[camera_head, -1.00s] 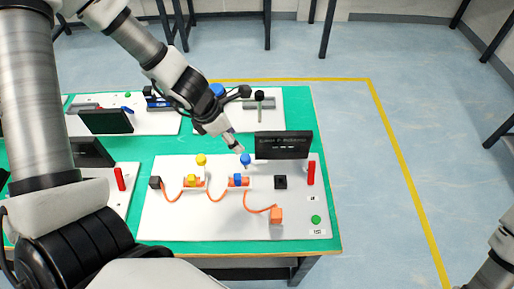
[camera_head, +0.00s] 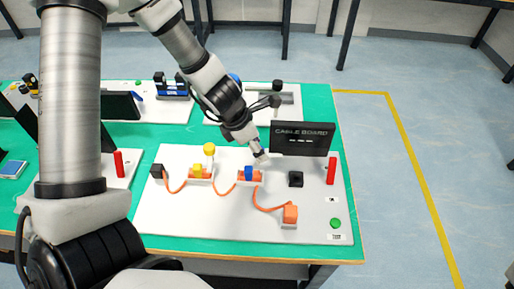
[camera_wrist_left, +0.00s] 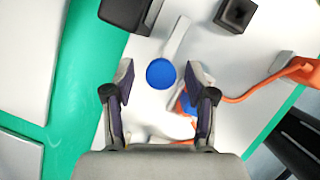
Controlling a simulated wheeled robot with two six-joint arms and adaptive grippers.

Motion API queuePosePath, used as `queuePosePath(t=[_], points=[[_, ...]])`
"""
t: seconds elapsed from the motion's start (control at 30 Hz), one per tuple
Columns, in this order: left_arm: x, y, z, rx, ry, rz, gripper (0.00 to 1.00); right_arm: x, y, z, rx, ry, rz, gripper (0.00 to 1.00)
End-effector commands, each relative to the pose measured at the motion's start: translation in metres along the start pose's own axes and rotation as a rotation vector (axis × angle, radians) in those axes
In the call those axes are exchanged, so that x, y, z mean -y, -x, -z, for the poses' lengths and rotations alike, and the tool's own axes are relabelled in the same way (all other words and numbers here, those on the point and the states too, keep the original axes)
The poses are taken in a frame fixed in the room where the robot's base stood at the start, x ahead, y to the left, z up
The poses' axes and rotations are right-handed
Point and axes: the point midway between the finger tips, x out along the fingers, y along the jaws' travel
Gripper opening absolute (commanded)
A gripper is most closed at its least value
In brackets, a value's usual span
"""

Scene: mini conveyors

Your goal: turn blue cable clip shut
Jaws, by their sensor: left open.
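The blue cable clip's round blue knob (camera_wrist_left: 160,73) shows in the left wrist view on a pale lever arm, between my open fingers. In the head view my left gripper (camera_head: 261,157) is over the blue clip and hides the knob; a blue block (camera_head: 249,173) shows on its orange base. In the wrist view the left gripper (camera_wrist_left: 162,82) is open with a finger on each side of the knob, apart from it. Part of the clip's orange and blue base (camera_wrist_left: 184,104) shows behind the right finger. My right gripper is out of view.
The white cable board (camera_head: 180,222) holds a yellow clip knob (camera_head: 209,149), an orange cable (camera_head: 224,191), a black block (camera_head: 296,179), an orange plug (camera_head: 290,213), a red post (camera_head: 331,170) and a green button (camera_head: 335,223). The dark sign (camera_head: 302,139) stands close behind my gripper.

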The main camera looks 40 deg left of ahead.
Motion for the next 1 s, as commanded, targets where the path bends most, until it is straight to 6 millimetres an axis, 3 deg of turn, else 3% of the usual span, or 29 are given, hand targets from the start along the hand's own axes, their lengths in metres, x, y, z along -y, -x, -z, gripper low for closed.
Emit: queuePosePath(t=[0.07, 0.2, 0.23, 0.67, 1.0], points=[[0.000, 0.001, 0.000, 0.000, 0.000, 0.000, 0.53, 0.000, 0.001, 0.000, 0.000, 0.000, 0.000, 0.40], [0.000, 0.001, 0.000, 0.000, 0.000, 0.000, 0.03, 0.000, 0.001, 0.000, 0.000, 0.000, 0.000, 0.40], [0.000, 0.001, 0.000, 0.000, 0.000, 0.000, 0.00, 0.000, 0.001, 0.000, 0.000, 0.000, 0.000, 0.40], [0.001, 0.002, 0.000, -0.002, -0.038, 0.019, 0.00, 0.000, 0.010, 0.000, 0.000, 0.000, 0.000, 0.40], [0.000, 0.006, -0.001, -0.004, -0.228, 0.100, 0.00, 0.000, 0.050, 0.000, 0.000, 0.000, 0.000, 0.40]])
